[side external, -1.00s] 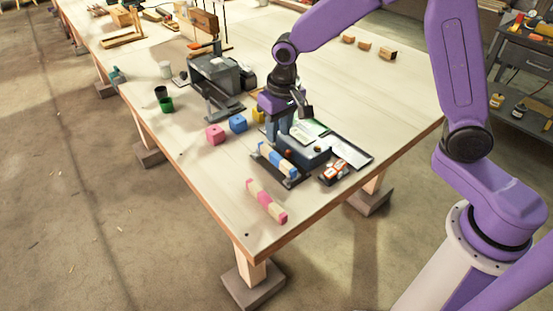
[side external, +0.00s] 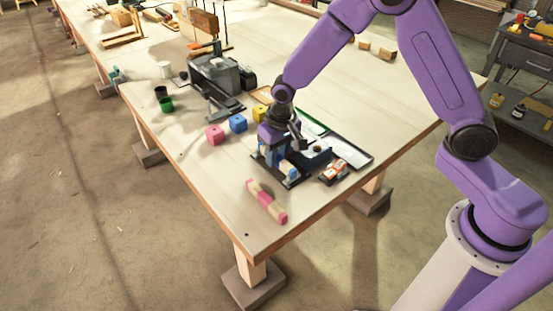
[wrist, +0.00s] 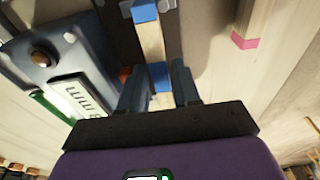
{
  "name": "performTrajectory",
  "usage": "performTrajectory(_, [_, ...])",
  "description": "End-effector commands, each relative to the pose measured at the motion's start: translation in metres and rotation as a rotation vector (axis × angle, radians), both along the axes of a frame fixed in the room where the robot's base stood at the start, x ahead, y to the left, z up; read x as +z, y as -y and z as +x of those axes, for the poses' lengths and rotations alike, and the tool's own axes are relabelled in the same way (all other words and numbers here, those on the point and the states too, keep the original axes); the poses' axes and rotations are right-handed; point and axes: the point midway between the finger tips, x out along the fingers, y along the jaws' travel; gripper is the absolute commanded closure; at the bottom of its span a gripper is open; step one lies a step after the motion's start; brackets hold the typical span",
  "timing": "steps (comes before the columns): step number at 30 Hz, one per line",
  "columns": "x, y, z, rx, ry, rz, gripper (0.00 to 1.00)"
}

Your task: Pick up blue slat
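The blue slat (side external: 290,171) is a pale bar with blue bands. It lies on a dark holder (side external: 293,183) near the front of the bench; its middle is hidden behind my gripper in the side view. In the wrist view the slat (wrist: 151,45) runs up from between my fingers, with one blue band at the fingers and another at its far end. My gripper (side external: 277,155) is lowered over the slat, and the two grey fingers (wrist: 160,84) are on either side of it. I cannot tell whether they press on it.
A pink-banded slat (side external: 266,203) lies in front, near the bench edge. A dark box (side external: 318,154) and small orange-and-white boxes (side external: 334,172) are close on the right. Pink (side external: 215,135), blue (side external: 238,123) and yellow (side external: 259,115) cubes sit behind. The bench left of the slat is clear.

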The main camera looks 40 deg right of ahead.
Motion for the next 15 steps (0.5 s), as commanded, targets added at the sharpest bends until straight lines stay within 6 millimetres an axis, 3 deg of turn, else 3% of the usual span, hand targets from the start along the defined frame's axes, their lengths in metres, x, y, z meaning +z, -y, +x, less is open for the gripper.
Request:
performTrajectory(3, [0.0003, -0.0001, 0.0001, 0.000, 0.000, 0.000, 0.68])
performTrajectory(6, [0.0003, 0.0000, 0.0000, 0.000, 0.000, 0.000, 1.00])
performTrajectory(15, [0.0006, 0.0000, -0.0001, 0.000, 0.000, 0.000, 1.00])
